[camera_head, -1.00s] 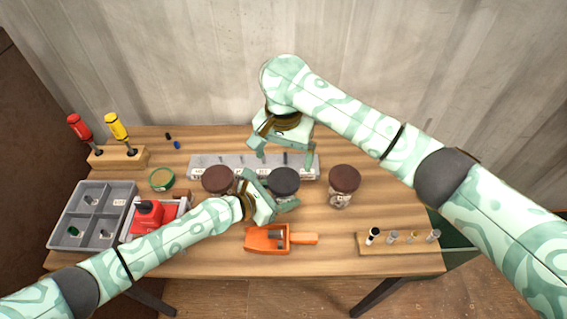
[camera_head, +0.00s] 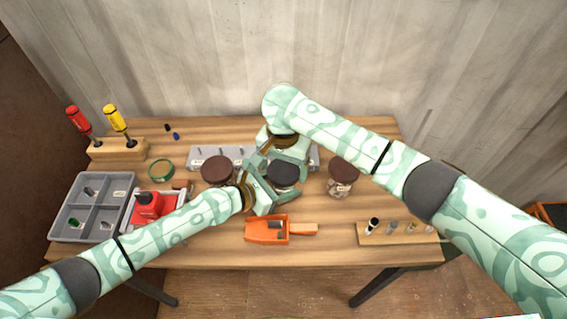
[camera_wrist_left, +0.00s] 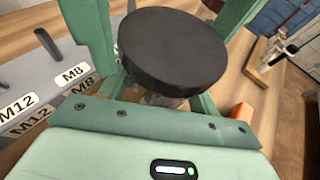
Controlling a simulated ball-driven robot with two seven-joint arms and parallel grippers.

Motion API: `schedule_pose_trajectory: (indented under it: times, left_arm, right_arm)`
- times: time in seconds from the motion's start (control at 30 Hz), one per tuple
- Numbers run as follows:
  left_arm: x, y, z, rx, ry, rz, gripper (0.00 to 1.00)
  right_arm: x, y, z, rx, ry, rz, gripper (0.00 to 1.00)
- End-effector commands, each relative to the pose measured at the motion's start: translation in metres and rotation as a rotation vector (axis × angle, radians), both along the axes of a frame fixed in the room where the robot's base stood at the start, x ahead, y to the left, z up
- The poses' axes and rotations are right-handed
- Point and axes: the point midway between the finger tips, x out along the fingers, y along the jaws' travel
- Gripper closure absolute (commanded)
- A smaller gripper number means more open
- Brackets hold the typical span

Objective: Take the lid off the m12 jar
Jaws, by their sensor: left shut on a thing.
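A jar with a black lid (camera_head: 284,175) stands in the middle of the bench, mostly hidden by my grippers. Its lid (camera_wrist_left: 172,48) fills the middle of the left wrist view; no label on this jar is readable. My left gripper (camera_head: 277,188) is shut on the jar body below the lid. My right gripper (camera_head: 285,163) is above and behind this jar, pointing down. Its fingers are apart, at either side of the lid, and it looks open. Whether they touch the lid I cannot tell. The lid sits on the jar.
Jars with brown lids stand left (camera_head: 217,170) and right (camera_head: 343,173) of the middle jar. A grey labelled rack (camera_head: 206,153) is behind. An orange scoop (camera_head: 262,230) lies in front. A grey divided tray (camera_head: 92,207) is left, and a wooden strip with pegs (camera_head: 400,240) is front right.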

Motion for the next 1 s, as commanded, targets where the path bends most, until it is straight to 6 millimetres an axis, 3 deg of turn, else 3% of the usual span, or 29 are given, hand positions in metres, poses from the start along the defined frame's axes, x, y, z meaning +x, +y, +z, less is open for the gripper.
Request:
schedule_pose_trajectory:
  times: [0.03,0.1,0.13,0.33,0.53,0.77,0.8,0.87,1.0]
  left_arm:
    - [-0.0011,0.0003,-0.0018,0.003,0.003,-0.001,1.0]
    - [-0.0011,0.0003,-0.0018,0.003,0.003,-0.001,1.0]
    - [-0.0011,0.0003,-0.0018,0.003,0.003,-0.001,1.0]
    - [-0.0011,0.0003,-0.0018,0.003,0.003,-0.001,1.0]
    - [-0.0011,0.0003,-0.0018,0.003,0.003,-0.001,1.0]
    - [-0.0011,0.0003,-0.0018,0.003,0.003,-0.001,1.0]
    - [-0.0011,0.0003,-0.0018,0.003,0.003,-0.001,1.0]
    - [-0.0011,0.0003,-0.0018,0.003,0.003,-0.001,1.0]
    - [-0.0012,0.0001,-0.0018,0.003,0.003,-0.002,1.0]
  right_arm:
    - [0.0001,0.0,0.0,0.0,0.0,0.0,0.33]
    - [0.0001,0.0,0.0001,0.0,0.0,0.0,0.53]
    - [0.0001,0.0,0.0001,0.0,0.0,0.0,0.57]
    - [0.0002,-0.0001,0.0003,0.0,0.0,0.035,0.57]
    - [0.0002,-0.0001,0.0005,0.0,0.0,0.278,0.57]
    - [0.0002,-0.0001,0.0005,0.0,0.0,0.295,0.57]
    - [0.0003,-0.0001,0.0006,0.0,0.0,0.294,0.27]
    - [0.0003,-0.0001,0.0006,0.0,0.0,0.294,0.1]
    - [0.0,0.0005,0.0006,0.001,0.001,0.294,0.08]
